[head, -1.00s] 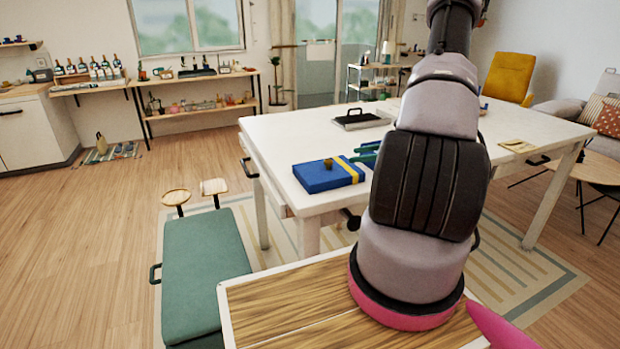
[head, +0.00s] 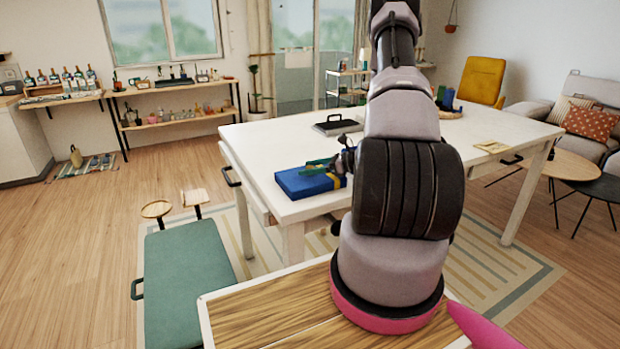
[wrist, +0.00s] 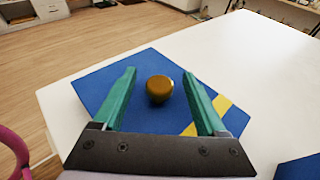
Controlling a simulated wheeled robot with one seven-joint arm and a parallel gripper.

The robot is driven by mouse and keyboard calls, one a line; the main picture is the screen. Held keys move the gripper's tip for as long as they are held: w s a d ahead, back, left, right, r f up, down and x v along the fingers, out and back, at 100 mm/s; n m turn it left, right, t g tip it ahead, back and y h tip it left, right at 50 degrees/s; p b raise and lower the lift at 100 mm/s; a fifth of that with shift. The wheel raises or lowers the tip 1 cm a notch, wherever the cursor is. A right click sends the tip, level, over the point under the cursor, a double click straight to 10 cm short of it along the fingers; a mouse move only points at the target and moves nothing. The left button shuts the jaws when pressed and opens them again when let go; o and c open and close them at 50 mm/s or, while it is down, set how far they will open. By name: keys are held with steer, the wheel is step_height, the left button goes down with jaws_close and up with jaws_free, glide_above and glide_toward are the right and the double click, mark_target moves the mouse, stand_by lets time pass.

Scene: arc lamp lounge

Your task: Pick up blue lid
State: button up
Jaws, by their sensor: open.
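The blue lid (head: 298,184) lies flat near the front left corner of the white table (head: 262,140). A yellow stripe crosses its right part. In the wrist view the lid (wrist: 102,88) has a round brass-coloured knob (wrist: 159,90) on top. My gripper (wrist: 159,73) is open, with one green finger on each side of the knob and a visible gap to it. In the head view my gripper (head: 322,165) is over the lid and hides part of it. I cannot tell whether the fingertips touch the lid.
Another blue object (wrist: 297,168) shows at the wrist view's lower right. A black-handled tray (head: 337,125) stands farther back on the table, and a yellow cloth-like item (head: 492,147) lies at its right. A green bench (head: 188,275) stands left of the table.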

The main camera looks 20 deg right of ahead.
jaws_close()
